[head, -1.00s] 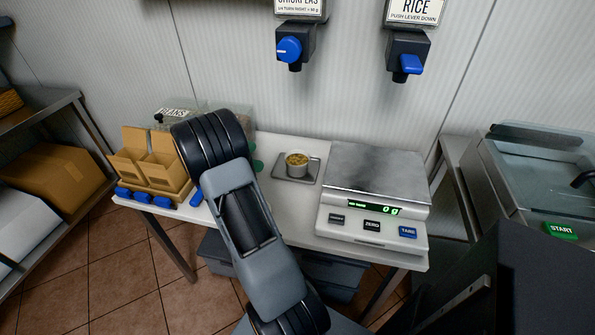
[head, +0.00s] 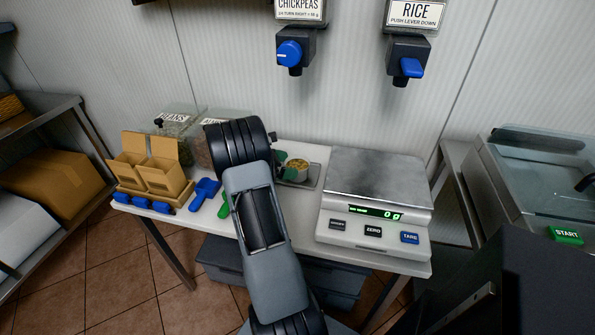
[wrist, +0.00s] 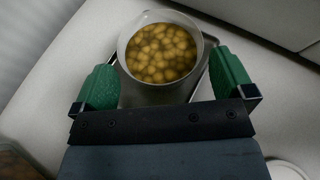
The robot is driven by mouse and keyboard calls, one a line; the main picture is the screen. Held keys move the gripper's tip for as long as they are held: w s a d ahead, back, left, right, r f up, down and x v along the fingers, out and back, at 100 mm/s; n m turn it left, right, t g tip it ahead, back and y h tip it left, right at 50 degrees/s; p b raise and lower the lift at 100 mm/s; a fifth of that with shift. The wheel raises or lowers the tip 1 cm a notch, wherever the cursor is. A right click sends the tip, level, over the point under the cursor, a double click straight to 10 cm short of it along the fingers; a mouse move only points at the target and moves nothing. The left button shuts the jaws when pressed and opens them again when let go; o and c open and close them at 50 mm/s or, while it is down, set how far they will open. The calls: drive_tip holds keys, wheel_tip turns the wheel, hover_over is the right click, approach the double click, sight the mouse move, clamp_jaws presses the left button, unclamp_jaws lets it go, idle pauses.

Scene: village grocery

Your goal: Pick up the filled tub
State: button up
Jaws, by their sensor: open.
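The filled tub (head: 298,169) is a small round cup of yellowish chickpeas standing upright on a small grey tray (head: 313,180) on the white table. In the wrist view the tub (wrist: 160,52) sits at the top centre, between and slightly beyond the green fingertips. My gripper (wrist: 163,84) is open, with one green finger on each side of the tub and gaps showing beside it. In the head view my arm hides most of the gripper; a green finger shows at the tub's left side.
A scale (head: 374,195) reading 0 g stands right of the tray. Bins (head: 175,135), cardboard boxes (head: 155,165) and a blue scoop (head: 205,191) are to the left. Chickpea (head: 290,53) and rice (head: 409,67) dispensers hang on the wall above.

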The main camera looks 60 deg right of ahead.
sight(295, 165)
drive_tip(key=shift+x, duration=1.7)
drive_tip(key=shift+c, duration=0.2)
drive_tip(key=c, duration=0.7)
drive_tip(key=shift+c, duration=0.2)
drive_tip(key=shift+r, duration=0.15)
